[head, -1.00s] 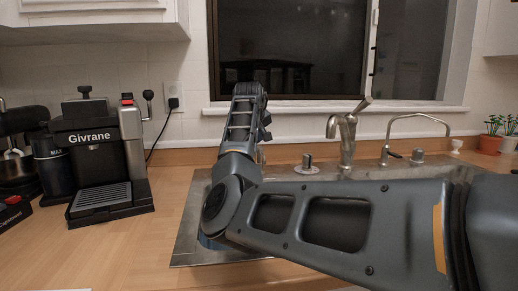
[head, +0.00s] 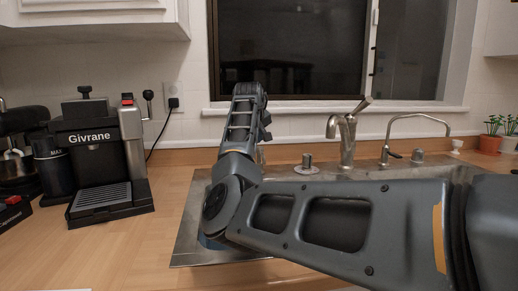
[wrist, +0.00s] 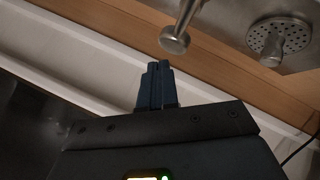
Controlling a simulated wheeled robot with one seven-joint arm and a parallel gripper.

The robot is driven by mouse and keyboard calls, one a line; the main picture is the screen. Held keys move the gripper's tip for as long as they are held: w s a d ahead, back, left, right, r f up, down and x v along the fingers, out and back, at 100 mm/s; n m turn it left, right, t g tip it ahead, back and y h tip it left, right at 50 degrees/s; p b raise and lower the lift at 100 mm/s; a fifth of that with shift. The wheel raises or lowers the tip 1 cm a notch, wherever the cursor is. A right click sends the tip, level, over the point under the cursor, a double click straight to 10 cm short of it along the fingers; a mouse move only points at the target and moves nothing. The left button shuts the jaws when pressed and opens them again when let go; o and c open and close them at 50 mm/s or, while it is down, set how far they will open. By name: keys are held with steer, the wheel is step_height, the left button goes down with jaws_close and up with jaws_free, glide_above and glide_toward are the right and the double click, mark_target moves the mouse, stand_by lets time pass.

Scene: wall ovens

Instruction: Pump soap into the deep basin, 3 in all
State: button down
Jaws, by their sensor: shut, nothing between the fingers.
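My gripper (wrist: 155,68) shows in the wrist view, its dark fingers together and empty. Just beyond the fingertips and to the right is a metal stem with a round flat end (wrist: 174,40), apart from them; it may be the soap pump, but I cannot tell surely. In the head view a slim metal fitting (head: 261,154) stands behind my arm, mostly hidden. The steel sink (head: 187,248) lies under my arm, which covers most of the basins; I cannot tell which is deep. My fingers cannot be made out in the head view.
A metal faucet (head: 347,140), a short round knob (head: 307,164) and a thin curved tap (head: 418,117) line the sink's back edge. A perforated round metal fitting (wrist: 279,40) shows in the wrist view. A coffee machine (head: 98,155) stands left; the counter before it is clear.

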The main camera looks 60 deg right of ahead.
steer(key=shift+f+p, duration=0.25)
steer(key=shift+p, duration=0.1)
stand_by(0.3)
steer(key=shift+f, duration=0.15)
steer(key=shift+f, duration=1.3)
stand_by(1.2)
steer(key=shift+r, duration=0.1)
steer(key=shift+r+p, duration=1.6)
steer(key=shift+p, duration=0.25)
step_height(320, 180, up, 5)
steer(key=p, duration=0.4)
steer(key=shift+p, duration=0.4)
